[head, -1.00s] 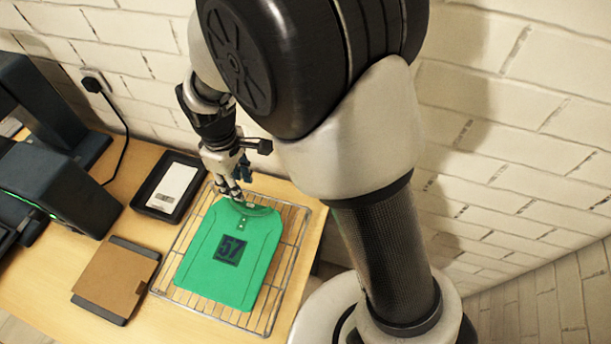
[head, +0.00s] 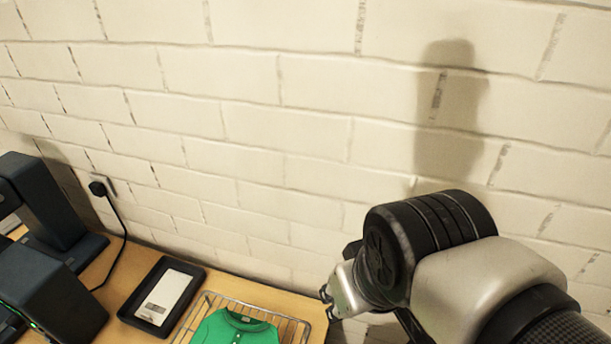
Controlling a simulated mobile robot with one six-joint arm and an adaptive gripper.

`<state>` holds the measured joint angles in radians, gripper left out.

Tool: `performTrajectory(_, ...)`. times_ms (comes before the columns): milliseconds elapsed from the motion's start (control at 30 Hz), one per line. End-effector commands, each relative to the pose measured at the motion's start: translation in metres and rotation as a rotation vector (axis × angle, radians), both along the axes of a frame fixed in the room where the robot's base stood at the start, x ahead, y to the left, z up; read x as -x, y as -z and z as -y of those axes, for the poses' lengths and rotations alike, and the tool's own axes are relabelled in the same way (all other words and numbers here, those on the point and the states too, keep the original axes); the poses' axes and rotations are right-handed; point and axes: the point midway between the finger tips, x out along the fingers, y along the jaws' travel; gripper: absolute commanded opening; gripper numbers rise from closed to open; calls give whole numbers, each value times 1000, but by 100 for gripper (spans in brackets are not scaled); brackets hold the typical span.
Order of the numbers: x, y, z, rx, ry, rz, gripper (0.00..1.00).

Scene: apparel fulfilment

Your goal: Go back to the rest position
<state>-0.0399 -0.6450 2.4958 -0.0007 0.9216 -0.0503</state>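My gripper (head: 328,302) shows only in small part at the lower middle of the head view, beside the right edge of the table and mostly hidden behind my arm's dark joint. I cannot make out whether its fingers are apart. A green shirt (head: 229,331) lies on a wire rack (head: 262,309) at the bottom of the view, cut off by the lower edge. My gripper is to the right of the shirt and apart from it.
A black tray with a white card (head: 168,302) lies left of the rack. A dark machine (head: 45,212) stands at the table's left, with a cable to a wall socket (head: 98,187). A white brick wall (head: 260,130) rises behind the table (head: 218,283).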

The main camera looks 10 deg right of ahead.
Motion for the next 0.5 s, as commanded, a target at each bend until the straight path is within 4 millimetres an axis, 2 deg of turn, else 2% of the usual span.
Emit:
performTrajectory(100, 15, -1, 7, -13, 63, 29, 31)
performTrajectory(200, 20, 0, 10, -18, 88, 38, 31)
performTrajectory(500, 21, 1, 10, -20, 91, 38, 31)
